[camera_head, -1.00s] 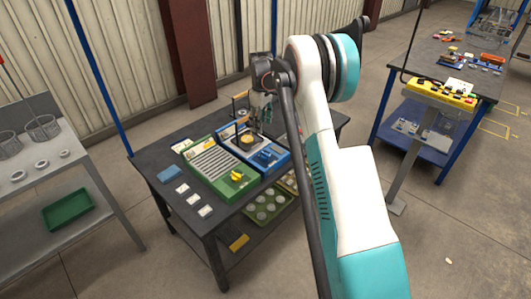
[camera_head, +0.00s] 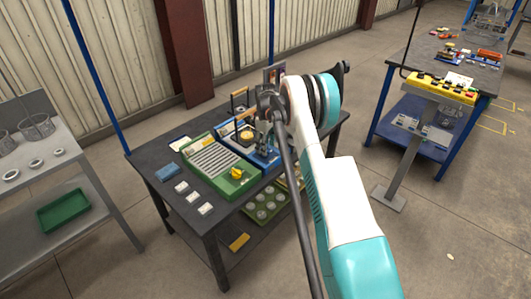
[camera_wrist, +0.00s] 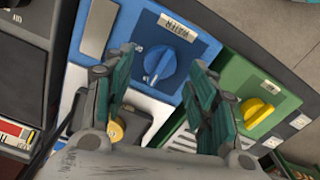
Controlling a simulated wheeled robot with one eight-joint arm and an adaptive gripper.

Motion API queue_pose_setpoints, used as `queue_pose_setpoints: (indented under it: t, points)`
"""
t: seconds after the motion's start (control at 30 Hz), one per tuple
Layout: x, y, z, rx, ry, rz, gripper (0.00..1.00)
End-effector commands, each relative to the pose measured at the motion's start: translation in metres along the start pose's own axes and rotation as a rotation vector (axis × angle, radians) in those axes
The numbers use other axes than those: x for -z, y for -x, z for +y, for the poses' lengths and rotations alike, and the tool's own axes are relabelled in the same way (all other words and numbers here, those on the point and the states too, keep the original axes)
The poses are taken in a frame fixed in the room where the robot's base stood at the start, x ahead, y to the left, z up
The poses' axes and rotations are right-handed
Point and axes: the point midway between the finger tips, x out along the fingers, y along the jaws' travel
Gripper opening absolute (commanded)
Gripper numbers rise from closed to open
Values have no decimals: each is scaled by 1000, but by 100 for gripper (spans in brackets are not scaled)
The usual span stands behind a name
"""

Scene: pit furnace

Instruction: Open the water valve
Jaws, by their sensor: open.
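The blue unit (camera_wrist: 207,50) carries a label that reads WATER (camera_wrist: 179,27). Its round blue knob (camera_wrist: 161,66) has a pale pointer line and shows between my gripper's fingertips in the wrist view. My gripper (camera_wrist: 160,70) is open, with one green-padded finger on each side of the knob in the picture. I cannot tell whether a finger touches it. In the head view, the blue unit (camera_head: 266,166) stands on the dark table, and my gripper (camera_head: 264,143) is over its front part, hiding the knob.
A green unit (camera_head: 205,152) with a yellow knob (camera_head: 237,173) stands directly beside the blue one; the yellow knob also shows in the wrist view (camera_wrist: 256,110). Small white cards (camera_head: 206,209) lie on the dark table (camera_head: 160,189). A yellow control box (camera_head: 441,88) stands to the right.

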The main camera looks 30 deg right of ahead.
Motion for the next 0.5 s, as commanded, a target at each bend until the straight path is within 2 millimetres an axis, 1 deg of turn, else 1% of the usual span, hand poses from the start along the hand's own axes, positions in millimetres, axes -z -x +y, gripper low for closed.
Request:
queue_pose_setpoints:
  t: [0.03, 0.2, 0.33, 0.5]
  points:
    - [0, -10, 0, 0, 0, 0, 52]
    - [0, -25, 0, 0, 0, 0, 52]
    - [0, -30, 0, 0, 0, 0, 52]
    - [0, -30, 0, 0, 0, 0, 52]
